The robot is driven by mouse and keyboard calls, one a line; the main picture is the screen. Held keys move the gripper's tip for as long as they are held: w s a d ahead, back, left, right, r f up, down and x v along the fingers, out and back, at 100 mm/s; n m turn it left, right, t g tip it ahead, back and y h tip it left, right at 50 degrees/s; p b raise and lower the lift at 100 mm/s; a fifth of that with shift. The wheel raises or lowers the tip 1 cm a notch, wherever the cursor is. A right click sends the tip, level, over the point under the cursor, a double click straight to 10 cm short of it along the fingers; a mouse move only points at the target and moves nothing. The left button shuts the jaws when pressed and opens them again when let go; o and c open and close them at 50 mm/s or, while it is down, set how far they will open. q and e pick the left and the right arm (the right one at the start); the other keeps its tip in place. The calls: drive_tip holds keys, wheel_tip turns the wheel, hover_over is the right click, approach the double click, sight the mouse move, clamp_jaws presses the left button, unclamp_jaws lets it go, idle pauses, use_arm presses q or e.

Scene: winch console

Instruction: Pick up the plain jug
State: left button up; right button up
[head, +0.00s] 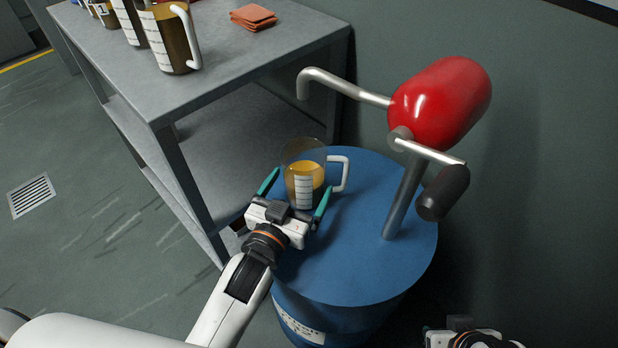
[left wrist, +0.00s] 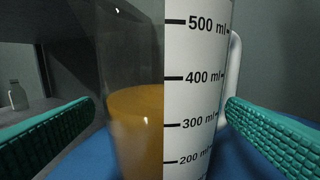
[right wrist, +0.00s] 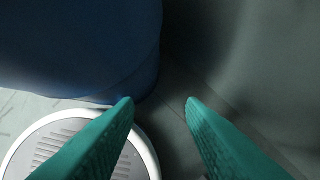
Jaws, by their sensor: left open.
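A clear jug (head: 304,180) with a white handle, a white measuring scale and amber liquid stands upright on the blue drum (head: 345,275). No number label shows on it. My left gripper (head: 296,193) is open, with one teal finger on each side of the jug's near part. In the left wrist view the jug (left wrist: 135,125) fills the middle between the fingers, with its handle behind the right finger. I cannot tell whether either finger touches it. My right gripper (right wrist: 160,105) is open and empty, low beside the drum.
A hand pump with a red body (head: 440,100) and bent spout rises from the drum, right of the jug. A grey bench (head: 230,65) at the left carries several jugs (head: 172,40) and folded orange cloths (head: 253,17). A wall stands close behind the drum.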

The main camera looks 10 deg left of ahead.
sight(312, 165)
use_arm(q)
drive_tip(key=x, duration=0.3)
drive_tip(key=shift+w+d, duration=0.1)
drive_tip(key=shift+w, duration=0.05)
use_arm(e)
drive_tip(key=w, duration=0.1)
drive_tip(key=w+t, duration=0.1)
drive_tip(key=a, duration=0.1)
drive_tip(key=shift+w+r+t, duration=0.35)
drive_tip(key=shift+w+t, duration=0.05)
use_arm(q)
drive_tip(key=shift+c, duration=0.3)
drive_tip(key=c, duration=1.2)
drive_tip(key=shift+c, duration=0.8)
drive_tip(key=shift+r, duration=0.1)
drive_tip(key=shift+r, duration=0.15)
use_arm(e)
drive_tip(key=shift+s+d, duration=0.1)
drive_tip(key=shift+s, duration=0.05)
